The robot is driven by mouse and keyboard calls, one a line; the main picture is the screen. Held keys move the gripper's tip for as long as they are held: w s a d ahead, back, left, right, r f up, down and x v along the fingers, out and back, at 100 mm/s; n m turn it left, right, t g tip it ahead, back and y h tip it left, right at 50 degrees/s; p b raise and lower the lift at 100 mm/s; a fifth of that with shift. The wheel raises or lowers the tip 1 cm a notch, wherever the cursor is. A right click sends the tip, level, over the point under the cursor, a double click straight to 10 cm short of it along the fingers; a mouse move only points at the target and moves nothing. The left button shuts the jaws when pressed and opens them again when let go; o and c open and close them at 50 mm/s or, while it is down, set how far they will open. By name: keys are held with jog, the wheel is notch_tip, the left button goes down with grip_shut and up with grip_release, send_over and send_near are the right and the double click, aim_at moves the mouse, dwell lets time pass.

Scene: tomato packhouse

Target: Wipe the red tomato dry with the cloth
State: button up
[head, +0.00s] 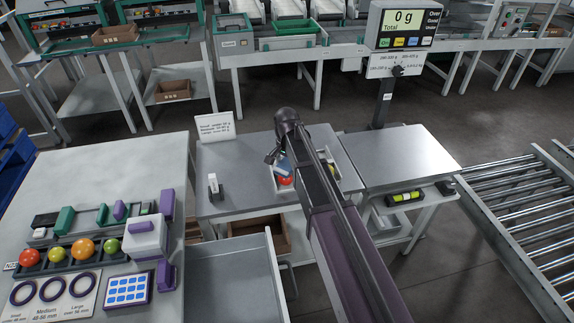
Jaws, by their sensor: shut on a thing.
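The red tomato (286,180) sits low in a pale tray on the grey bench, left of my arm. A small blue cloth (284,166) shows just above and against the tomato; whether it touches cannot be told for certain. My gripper (274,157) points down at the tray's left side and is shut on the cloth, close over the tomato. The fingertips are small and partly hidden. My arm covers the middle of the tray.
The tray (348,182) holds another small item right of my arm. A sign (215,126) and a small white block (213,185) stand to the left. A scale (403,28) reads 0 g. A left table (95,165) holds sorted tomatoes; a roller conveyor (515,215) lies right.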

jog(key=shift+r+p, duration=2.4)
jog(key=shift+r, duration=0.25)
